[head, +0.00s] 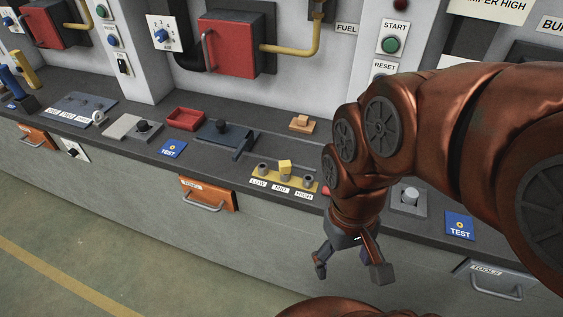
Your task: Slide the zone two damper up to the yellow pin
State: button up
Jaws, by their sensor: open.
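No zone label is readable, so I cannot tell which part is the zone two damper. A dark blue-grey plate (222,134) with a black knob (221,124) sits on the bench, left of a yellow strip (258,175) marked LOW, MID and HIGH. A yellow block (285,166) stands at MID between two grey posts; no separate yellow pin is clear. My gripper (351,272) is open and empty, pointing down in front of the bench face, right of and lower than the strip. My arm hides part of the bench behind it.
The bench top (215,155) also holds a red tray (185,118), a grey plate with a knob (132,128), a small wooden block (302,123) and a grey button box (408,202). Orange drawer (208,194) and tools drawer (492,280) handles protrude. The floor in front is clear.

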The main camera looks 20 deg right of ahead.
aim_at(219, 132)
jog(key=u, duration=0.05)
jog(key=k, duration=0.35)
jog(key=u, duration=0.95)
jog(key=i, duration=1.05)
jog(key=u, duration=0.25)
